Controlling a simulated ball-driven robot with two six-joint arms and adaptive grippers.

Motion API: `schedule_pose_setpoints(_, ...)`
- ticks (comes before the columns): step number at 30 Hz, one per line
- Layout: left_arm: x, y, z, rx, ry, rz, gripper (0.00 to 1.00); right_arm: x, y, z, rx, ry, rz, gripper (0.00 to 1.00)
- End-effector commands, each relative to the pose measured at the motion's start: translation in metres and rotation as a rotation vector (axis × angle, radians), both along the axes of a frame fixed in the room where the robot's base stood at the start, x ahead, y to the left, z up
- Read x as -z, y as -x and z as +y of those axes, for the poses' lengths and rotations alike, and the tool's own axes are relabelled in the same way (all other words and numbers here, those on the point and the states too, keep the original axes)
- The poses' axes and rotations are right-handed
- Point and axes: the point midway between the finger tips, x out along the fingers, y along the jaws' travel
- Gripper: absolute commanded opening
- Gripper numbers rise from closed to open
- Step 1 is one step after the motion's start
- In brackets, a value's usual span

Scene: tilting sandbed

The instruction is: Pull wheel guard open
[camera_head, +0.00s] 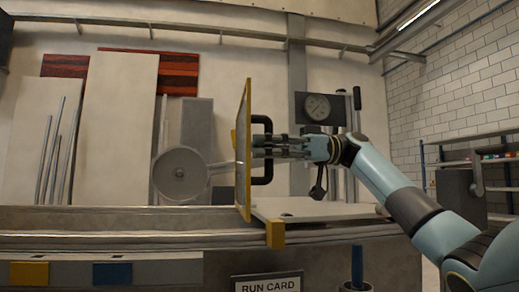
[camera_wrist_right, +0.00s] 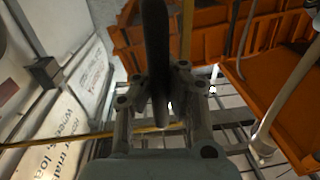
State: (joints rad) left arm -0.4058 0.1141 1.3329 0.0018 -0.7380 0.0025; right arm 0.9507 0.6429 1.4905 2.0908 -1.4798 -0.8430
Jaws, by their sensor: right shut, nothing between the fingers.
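The wheel guard (camera_head: 243,150) is a thin upright panel with a yellow edge, seen nearly edge-on in the head view. A black D-shaped handle (camera_head: 268,178) stands out from its right side. My right gripper (camera_head: 258,147) reaches in from the right at the handle's mid-height, its fingers overlapping the handle. It is shut with nothing held between the fingers. In the right wrist view a dark bar, likely the handle (camera_wrist_right: 155,40), crosses in front of the right gripper (camera_wrist_right: 160,88). A grey wheel (camera_head: 181,174) sits left of the guard. My left gripper is out of view.
A dial gauge (camera_head: 317,107) stands behind my right wrist. A yellow block (camera_head: 275,234) sits on the bench's front edge below the guard. A run card sign (camera_head: 268,284) hangs lower down. A flat pale plate (camera_head: 320,209) lies right of the guard.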

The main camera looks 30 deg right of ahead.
Motion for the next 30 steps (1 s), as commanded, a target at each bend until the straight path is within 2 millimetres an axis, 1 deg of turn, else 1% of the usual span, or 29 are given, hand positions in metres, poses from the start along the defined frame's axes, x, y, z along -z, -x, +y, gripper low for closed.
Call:
schedule_pose_setpoints(6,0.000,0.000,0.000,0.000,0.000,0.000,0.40,0.000,0.000,0.000,0.002,-0.001,0.002,0.00)
schedule_pose_setpoints(7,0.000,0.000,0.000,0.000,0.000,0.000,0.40,0.000,0.000,0.000,0.002,0.000,0.002,0.02)
schedule_pose_setpoints(15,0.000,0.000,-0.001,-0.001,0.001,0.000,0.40,0.000,0.000,0.000,0.001,0.000,0.001,0.38)
schedule_pose_setpoints(16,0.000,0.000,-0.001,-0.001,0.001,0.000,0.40,0.000,0.000,0.000,0.001,0.000,0.001,0.40)
schedule_pose_setpoints(23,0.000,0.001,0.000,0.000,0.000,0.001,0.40,0.000,0.000,0.000,0.001,0.000,0.001,0.40)
schedule_pose_setpoints(25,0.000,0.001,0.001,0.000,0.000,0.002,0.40,0.001,0.000,-0.003,0.002,0.001,0.001,0.40)
schedule_pose_setpoints(29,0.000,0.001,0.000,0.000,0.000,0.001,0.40,0.001,0.003,-0.018,0.004,0.002,0.001,0.40)
schedule_pose_setpoints(30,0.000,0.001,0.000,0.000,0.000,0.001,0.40,0.001,0.004,-0.026,0.006,0.003,0.003,0.40)
